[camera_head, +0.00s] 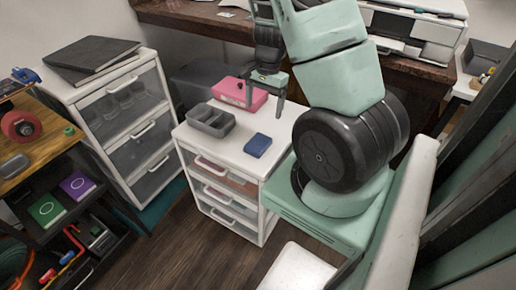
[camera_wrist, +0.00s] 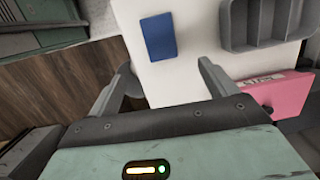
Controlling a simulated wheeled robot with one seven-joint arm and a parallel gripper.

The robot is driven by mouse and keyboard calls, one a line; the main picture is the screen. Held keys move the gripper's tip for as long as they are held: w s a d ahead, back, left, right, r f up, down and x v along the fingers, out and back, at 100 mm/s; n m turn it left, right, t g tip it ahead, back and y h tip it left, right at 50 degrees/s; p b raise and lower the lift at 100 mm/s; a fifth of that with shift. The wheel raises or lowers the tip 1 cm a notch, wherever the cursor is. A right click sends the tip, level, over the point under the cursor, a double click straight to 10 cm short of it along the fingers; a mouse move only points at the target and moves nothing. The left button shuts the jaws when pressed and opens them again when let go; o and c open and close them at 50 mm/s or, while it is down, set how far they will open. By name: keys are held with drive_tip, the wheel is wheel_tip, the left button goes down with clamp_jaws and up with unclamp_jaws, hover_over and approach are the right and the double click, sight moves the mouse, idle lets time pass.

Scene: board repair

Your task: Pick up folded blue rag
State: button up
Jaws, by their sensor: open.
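The folded blue rag (camera_head: 258,145) lies flat on the white top of the small drawer unit (camera_head: 240,157), near its front right part. In the wrist view the blue rag (camera_wrist: 160,36) lies beyond the fingertips, roughly ahead of the gap between them. My gripper (camera_head: 265,97) is open and empty, above the back part of the drawer unit, and apart from the rag. In the wrist view both fingers of my gripper (camera_wrist: 168,68) are spread wide with the white top between them.
A grey divided tray (camera_head: 211,121) sits left of the rag, and a pink case (camera_head: 238,93) lies behind it. The tray (camera_wrist: 265,40) and case (camera_wrist: 283,93) also show in the wrist view. A taller drawer unit (camera_head: 125,118) stands left.

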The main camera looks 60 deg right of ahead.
drive_tip(key=b, duration=0.2)
hover_over(258, 142)
drive_tip(key=d, duration=0.2)
wheel_tip(258, 142, down, 7)
drive_tip(key=shift+a+f, duration=0.1)
drive_tip(key=shift+a, duration=0.05)
drive_tip(key=shift+a+f+b, duration=0.25)
drive_tip(key=shift+f, duration=0.65)
drive_tip(key=shift+a+f+b, duration=0.2)
drive_tip(key=shift+f, duration=0.65)
drive_tip(key=shift+a+f+b, duration=0.25)
drive_tip(key=shift+f, duration=0.65)
drive_tip(key=c, duration=1.1)
